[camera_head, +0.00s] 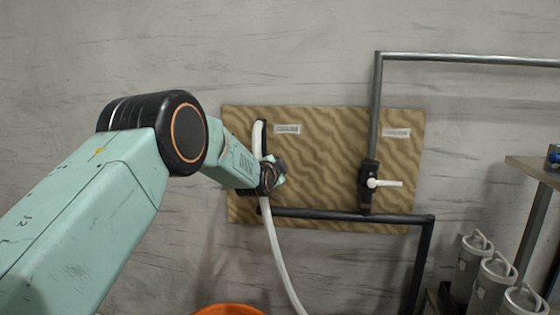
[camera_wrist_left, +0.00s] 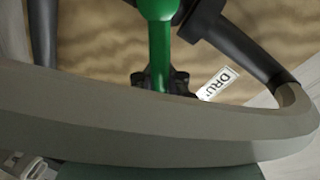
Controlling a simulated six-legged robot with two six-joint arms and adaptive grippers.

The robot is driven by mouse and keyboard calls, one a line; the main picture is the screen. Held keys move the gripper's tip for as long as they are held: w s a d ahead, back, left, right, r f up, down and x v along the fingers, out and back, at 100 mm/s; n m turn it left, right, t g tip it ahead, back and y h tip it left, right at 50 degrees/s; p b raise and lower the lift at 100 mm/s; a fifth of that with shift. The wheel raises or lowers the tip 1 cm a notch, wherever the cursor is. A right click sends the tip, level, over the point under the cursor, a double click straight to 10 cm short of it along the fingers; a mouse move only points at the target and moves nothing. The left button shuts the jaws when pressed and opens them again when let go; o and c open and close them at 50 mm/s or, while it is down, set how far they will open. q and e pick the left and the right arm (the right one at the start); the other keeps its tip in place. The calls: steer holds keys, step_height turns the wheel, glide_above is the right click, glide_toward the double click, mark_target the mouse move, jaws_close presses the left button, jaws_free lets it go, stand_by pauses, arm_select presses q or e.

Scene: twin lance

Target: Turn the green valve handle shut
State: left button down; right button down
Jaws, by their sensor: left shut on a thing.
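The green valve handle (camera_wrist_left: 160,50) shows at the top middle of the left wrist view, with a rounded end at the upper edge. My left gripper (camera_head: 274,176) is at the left part of the board (camera_head: 325,165) in the head view and covers the handle there. It is shut on the handle, though its fingertips are hard to make out. A pale curved band (camera_wrist_left: 150,120) crosses the left wrist view and hides what lies below the fitting. My right gripper is not in view.
A white hose (camera_head: 279,260) hangs beside my left gripper. A second valve with a white lever (camera_head: 386,183) sits on the board's right side, joined to dark pipes (camera_head: 345,215). An orange bucket rim (camera_head: 228,310) is below. Grey canisters (camera_head: 497,278) stand at lower right.

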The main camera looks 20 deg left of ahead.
arm_select(q)
steer(key=shift+d+f+m+g+y+p, duration=0.15)
steer(key=shift+f+m+y+p, duration=0.15)
steer(key=shift+f+m, duration=0.5)
steer(key=shift+d+f+m+g+y+p, duration=0.1)
steer(key=shift+d+f+m+y+p, duration=0.1)
steer(key=shift+f+m+p, duration=0.45)
steer(key=shift+d+f+m+g+y+p, duration=0.2)
steer(key=shift+f+m, duration=0.65)
steer(key=shift+m, duration=0.3)
steer(key=shift+f, duration=0.1)
steer(key=c, duration=1.8)
jaws_free()
steer(key=o, duration=0.5)
steer(key=shift+s+r, duration=0.25)
steer(key=shift+r, duration=0.25)
steer(key=shift+c, duration=0.2)
steer(key=shift+w, duration=0.2)
